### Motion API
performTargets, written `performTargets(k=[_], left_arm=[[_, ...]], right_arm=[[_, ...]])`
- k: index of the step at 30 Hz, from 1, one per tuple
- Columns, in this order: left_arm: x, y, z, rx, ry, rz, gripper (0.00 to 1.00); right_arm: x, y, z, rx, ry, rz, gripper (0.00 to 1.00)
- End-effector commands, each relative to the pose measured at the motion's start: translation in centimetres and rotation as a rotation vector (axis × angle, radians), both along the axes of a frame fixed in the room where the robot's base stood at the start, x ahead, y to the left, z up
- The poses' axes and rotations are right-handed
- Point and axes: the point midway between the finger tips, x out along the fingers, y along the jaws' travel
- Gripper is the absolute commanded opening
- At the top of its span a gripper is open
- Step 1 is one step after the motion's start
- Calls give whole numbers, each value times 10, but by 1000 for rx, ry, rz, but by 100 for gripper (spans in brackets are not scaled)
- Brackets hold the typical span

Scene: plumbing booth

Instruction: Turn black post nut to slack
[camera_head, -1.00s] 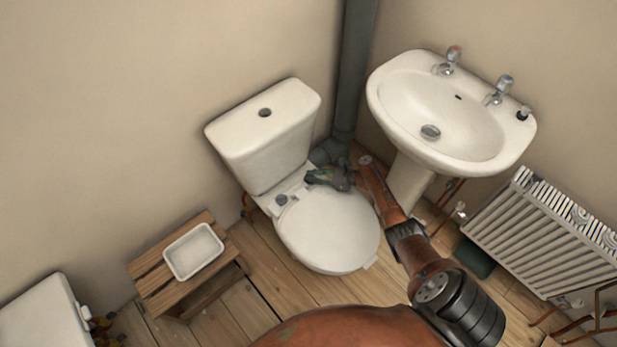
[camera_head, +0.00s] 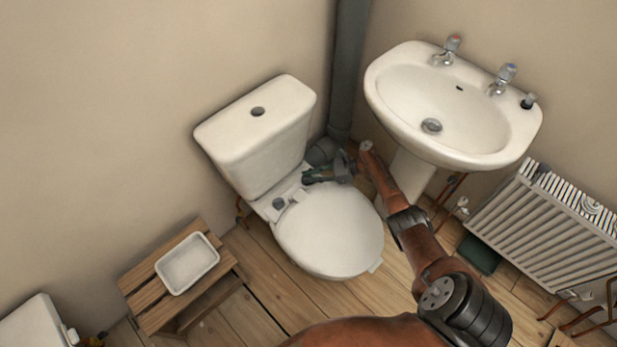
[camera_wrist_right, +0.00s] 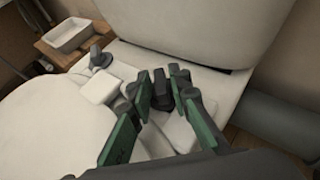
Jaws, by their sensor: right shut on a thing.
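The white toilet (camera_head: 325,235) stands in the corner with its lid down. My right gripper (camera_wrist_right: 163,82) is at the back of the seat, at the hinge end near the grey pipe. Its green-padded fingers are closed around a small black nut (camera_wrist_right: 162,98), which stands on the white ledge behind the lid. The right gripper also shows in the head view (camera_head: 312,176), where the nut is hidden by the fingers. A second post with a dark grey knob (camera_wrist_right: 99,58) stands at the other hinge, apart from the gripper. It shows in the head view (camera_head: 279,203). My left gripper is not in view.
The cistern (camera_head: 257,135) rises just behind the gripper. A grey soil pipe (camera_head: 347,75) and the basin (camera_head: 450,105) stand to the right. A wooden stool (camera_head: 150,300) with a white tray (camera_head: 187,283) is at left. A radiator (camera_head: 545,225) is at far right.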

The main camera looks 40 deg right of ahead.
Motion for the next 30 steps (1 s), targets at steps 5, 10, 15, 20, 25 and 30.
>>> performTargets(k=[5, 10, 15, 20, 25, 30], left_arm=[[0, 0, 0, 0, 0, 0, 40], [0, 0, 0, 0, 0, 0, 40], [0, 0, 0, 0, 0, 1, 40], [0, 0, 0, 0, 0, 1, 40], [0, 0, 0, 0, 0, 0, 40], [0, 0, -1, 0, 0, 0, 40]], right_arm=[[0, 0, 0, 0, 0, 0, 0], [0, 0, 0, 1, 1, 0, 0], [0, 0, 0, 1, 1, 0, 0], [0, 0, 0, 1, 1, 0, 0], [0, 0, 0, 1, 1, 0, 0], [0, 0, 0, 1, 1, 0, 21]])
